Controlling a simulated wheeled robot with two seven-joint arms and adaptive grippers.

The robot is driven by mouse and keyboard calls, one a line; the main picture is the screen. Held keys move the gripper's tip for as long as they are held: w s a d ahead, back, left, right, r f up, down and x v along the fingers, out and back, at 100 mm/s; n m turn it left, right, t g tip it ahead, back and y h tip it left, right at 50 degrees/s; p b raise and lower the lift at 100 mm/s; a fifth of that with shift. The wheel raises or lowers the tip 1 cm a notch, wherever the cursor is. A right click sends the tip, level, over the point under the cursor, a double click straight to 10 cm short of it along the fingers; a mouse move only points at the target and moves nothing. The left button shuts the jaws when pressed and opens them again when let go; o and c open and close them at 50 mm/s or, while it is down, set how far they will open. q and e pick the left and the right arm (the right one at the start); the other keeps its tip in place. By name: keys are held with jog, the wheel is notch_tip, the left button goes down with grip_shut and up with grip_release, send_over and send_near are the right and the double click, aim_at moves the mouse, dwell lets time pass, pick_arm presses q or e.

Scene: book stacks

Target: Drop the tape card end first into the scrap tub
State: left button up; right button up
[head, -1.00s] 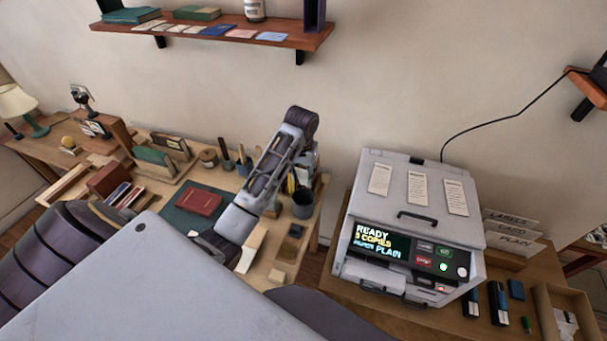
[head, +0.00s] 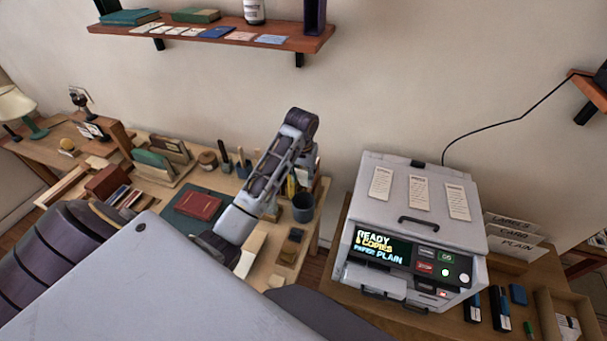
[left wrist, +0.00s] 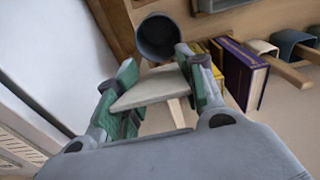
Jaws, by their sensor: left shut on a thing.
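The scrap tub (head: 303,208) is a dark grey round tub near the right end of the work table. Its open mouth shows at the top of the left wrist view (left wrist: 158,38). My left gripper (left wrist: 158,82) has green-padded fingers shut on the tape card (left wrist: 150,91), a flat pale grey-beige piece. The card lies across between the fingers, just short of the tub in that picture; I cannot tell the height gap. In the head view my left arm rises and bends beside the tub, and the fingers and card cannot be made out. My right gripper is not in view.
Yellow and purple books (left wrist: 243,75) stand close to the tub, with wooden-handled tools (left wrist: 290,48) beyond. A red book (head: 199,206) lies on a green mat. A grey copier (head: 415,220) stands on a separate table to the right, across a gap.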

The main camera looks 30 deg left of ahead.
pick_arm(q)
notch_tip(320, 180, down, 9)
dwell(1.0)
jog(key=o, duration=0.9)
jog(key=shift+c, duration=0.2)
jog(key=shift+r, duration=0.1)
jog(key=shift+r, duration=0.1)
jog(key=shift+r, duration=4.9)
jog(key=shift+s+f, duration=0.1)
